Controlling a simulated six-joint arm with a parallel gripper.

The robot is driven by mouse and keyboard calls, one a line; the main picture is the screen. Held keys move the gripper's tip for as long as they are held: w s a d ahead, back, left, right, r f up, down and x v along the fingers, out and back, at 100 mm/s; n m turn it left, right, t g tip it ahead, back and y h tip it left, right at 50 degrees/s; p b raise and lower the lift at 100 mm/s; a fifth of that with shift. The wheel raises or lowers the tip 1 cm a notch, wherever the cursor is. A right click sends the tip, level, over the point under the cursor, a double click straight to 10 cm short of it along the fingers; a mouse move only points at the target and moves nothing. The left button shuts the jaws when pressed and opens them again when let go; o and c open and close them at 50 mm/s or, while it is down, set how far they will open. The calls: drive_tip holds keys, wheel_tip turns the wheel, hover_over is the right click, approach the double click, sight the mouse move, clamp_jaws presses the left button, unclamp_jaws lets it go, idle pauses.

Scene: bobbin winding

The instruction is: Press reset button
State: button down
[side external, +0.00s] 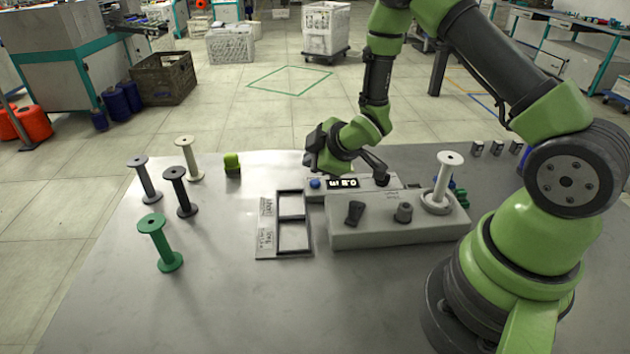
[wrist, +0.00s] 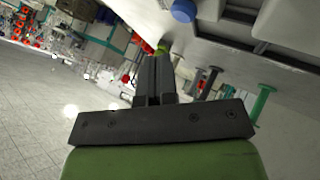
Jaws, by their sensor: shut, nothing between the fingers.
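A small blue button (side external: 315,183) sits on the low counter box (side external: 362,198), left of its lit display (side external: 342,184). The blue button also shows at the top edge of the wrist view (wrist: 184,10). My gripper (side external: 310,158) appears above the blue button and the left end of the box, apart from them in the picture. In the wrist view my gripper's dark fingers (wrist: 155,62) are together with nothing between them, and the button lies beyond them to the upper right. The exact gap between fingertips and button cannot be told.
The winder box (side external: 400,232) with a lever (side external: 354,212), a knob (side external: 403,212) and a white bobbin (side external: 443,180) stands in front. A two-slot tray (side external: 266,250) lies left.

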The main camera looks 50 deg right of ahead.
sight(314, 183)
drive_tip(key=shift+f, duration=0.85)
drive_tip(key=shift+f, duration=0.1)
idle(1.4)
drive_tip(key=shift+f, duration=0.3)
drive_tip(key=shift+f, duration=0.7)
idle(0.8)
drive_tip(key=shift+r, duration=0.1)
idle(0.4)
drive_tip(key=shift+r, duration=0.7)
drive_tip(key=shift+s+r, duration=0.1)
drive_tip(key=shift+r, duration=2.4)
